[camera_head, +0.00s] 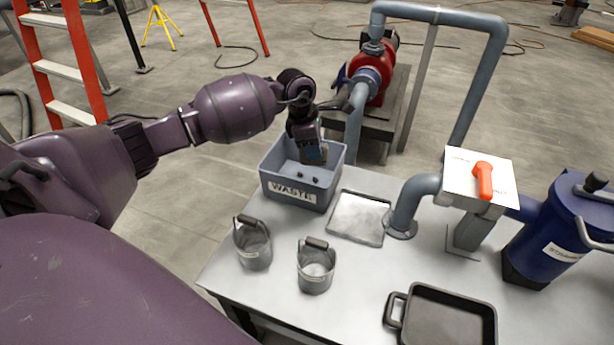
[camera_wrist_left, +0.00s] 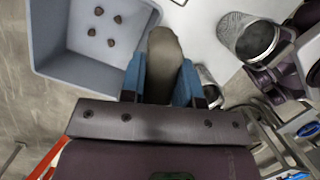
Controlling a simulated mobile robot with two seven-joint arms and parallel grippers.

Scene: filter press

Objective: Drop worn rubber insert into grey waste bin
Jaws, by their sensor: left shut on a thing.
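The grey waste bin (camera_head: 290,190), labelled WASTE, stands at the table's back left corner. Several small dark lumps lie on its floor, clearest in the left wrist view (camera_wrist_left: 104,30). My left gripper (camera_head: 314,153) points down at the far right part of the bin. In the left wrist view its blue fingers (camera_wrist_left: 160,80) are shut on a brown-grey, round-ended piece (camera_wrist_left: 164,52), which looks like the worn rubber insert. There the piece overlaps the line of the bin's wall (camera_wrist_left: 75,70). Its height above the rim is hard to judge. My right gripper is not in view.
Two metal buckets (camera_head: 253,245) (camera_head: 316,268) stand in front of the bin. A shallow metal tray (camera_head: 358,218) lies right of it. Grey pipework (camera_head: 413,200), a blue strainer housing (camera_head: 556,235) and a black pan (camera_head: 445,318) take up the right side. A red pump (camera_head: 372,80) stands behind.

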